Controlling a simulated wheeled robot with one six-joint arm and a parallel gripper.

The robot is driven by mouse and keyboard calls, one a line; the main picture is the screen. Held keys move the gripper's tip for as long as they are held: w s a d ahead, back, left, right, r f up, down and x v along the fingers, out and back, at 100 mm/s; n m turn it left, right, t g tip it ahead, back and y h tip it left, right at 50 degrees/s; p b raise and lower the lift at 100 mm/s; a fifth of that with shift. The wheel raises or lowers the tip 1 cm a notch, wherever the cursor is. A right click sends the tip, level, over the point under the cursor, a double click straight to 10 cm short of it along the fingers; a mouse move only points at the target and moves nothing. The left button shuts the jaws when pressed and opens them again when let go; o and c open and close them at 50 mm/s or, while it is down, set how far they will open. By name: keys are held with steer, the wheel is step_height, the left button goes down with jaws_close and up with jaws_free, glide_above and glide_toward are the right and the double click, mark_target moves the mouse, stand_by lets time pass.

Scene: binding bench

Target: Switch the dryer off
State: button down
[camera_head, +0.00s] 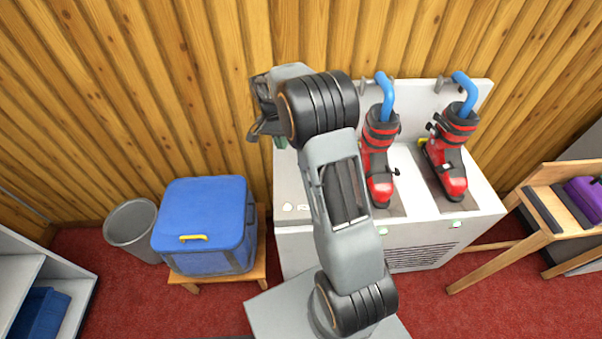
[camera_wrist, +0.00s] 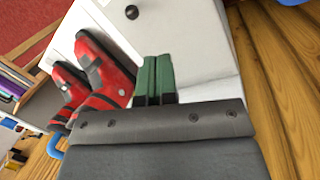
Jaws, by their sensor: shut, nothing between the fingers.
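The dryer (camera_head: 437,205) is a white cabinet with an upright back panel, against the wooden wall. Two red and black boots (camera_head: 379,160) (camera_head: 450,155) stand on it at blue tubes. A small round pale part (camera_head: 288,206) sits on its left front top; I cannot tell its setting. In the wrist view the white dryer top (camera_wrist: 205,50) carries a dark round part (camera_wrist: 132,12) beyond my fingertips. My gripper (camera_wrist: 157,58) has green fingers, shut and empty, apart from that part. In the head view my gripper (camera_head: 262,128) is above the dryer's left back, partly hidden by my wrist.
A blue box (camera_head: 205,225) with a yellow handle stands on a wooden stool left of the dryer, beside a grey bin (camera_head: 131,230). A wooden bench (camera_head: 545,205) with a purple item (camera_head: 586,198) is at the right.

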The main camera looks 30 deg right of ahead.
steer(key=shift+m+g, duration=0.6)
steer(key=shift+m, duration=0.3)
steer(key=d+f, duration=0.1)
steer(key=f, duration=0.3)
steer(key=d+f+p, duration=0.1)
steer(key=f, duration=0.4)
steer(key=d+f+p, duration=0.1)
steer(key=f, duration=0.4)
steer(key=shift+s, duration=0.4)
steer(key=s+p, duration=0.1)
steer(key=s+d, duration=0.1)
steer(key=shift+s+p, duration=0.35)
steer(key=shift+s+d+f, duration=0.25)
steer(key=shift+s, duration=0.25)
